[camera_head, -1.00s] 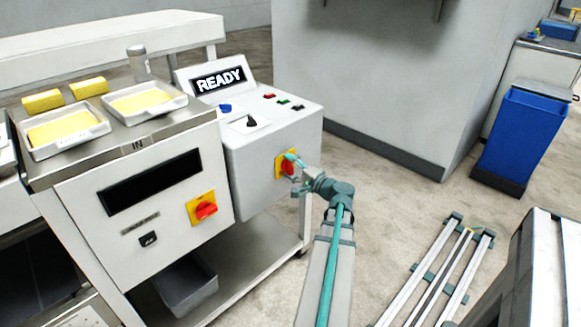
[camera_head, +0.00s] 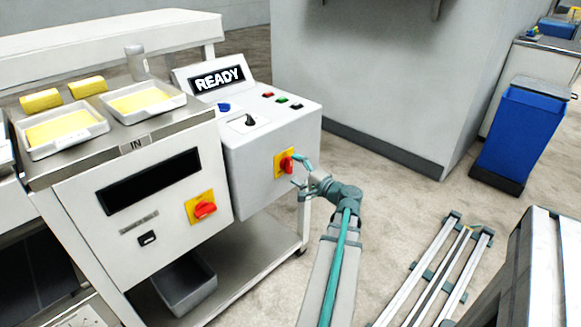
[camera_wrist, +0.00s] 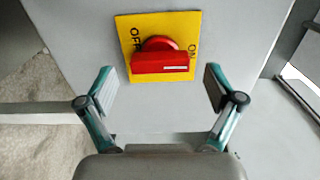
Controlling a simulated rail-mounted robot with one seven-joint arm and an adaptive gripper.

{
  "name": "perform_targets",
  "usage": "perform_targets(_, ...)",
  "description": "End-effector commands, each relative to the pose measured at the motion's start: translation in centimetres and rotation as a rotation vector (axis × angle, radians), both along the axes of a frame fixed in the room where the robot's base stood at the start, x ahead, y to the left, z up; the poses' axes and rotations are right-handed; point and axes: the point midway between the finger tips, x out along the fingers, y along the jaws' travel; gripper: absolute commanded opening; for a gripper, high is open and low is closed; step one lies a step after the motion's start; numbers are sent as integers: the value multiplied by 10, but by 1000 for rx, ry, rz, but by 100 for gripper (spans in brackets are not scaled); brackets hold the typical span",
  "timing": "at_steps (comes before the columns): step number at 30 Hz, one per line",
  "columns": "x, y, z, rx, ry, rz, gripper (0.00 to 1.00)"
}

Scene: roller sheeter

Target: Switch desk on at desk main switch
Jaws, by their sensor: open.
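The desk main switch is a red rotary knob (camera_wrist: 160,62) on a yellow plate (camera_wrist: 188,26), on the side of the white control desk (camera_head: 262,150). In the wrist view the plate reads OFF at left and ON at right. The knob's white mark points right, on the ON side. The red knob also shows in the head view (camera_head: 287,165). My gripper (camera_wrist: 160,88) is open, its two fingers apart on either side below the knob and not touching it. The desk's display (camera_head: 218,79) reads READY.
A second red switch on yellow (camera_head: 205,208) is on the front of the machine at left. Trays with yellow dough (camera_head: 65,131) stand on top. A blue bin (camera_head: 518,135) stands at right. Floor rails (camera_head: 445,270) lie right of my arm.

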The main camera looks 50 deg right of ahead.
Motion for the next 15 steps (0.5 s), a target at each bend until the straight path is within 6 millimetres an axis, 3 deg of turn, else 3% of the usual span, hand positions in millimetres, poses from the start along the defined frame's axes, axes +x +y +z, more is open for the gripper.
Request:
perform_targets(6,-45,7,0,1,0,-5,92)
perform_targets(15,-82,12,0,1,0,-2,92)
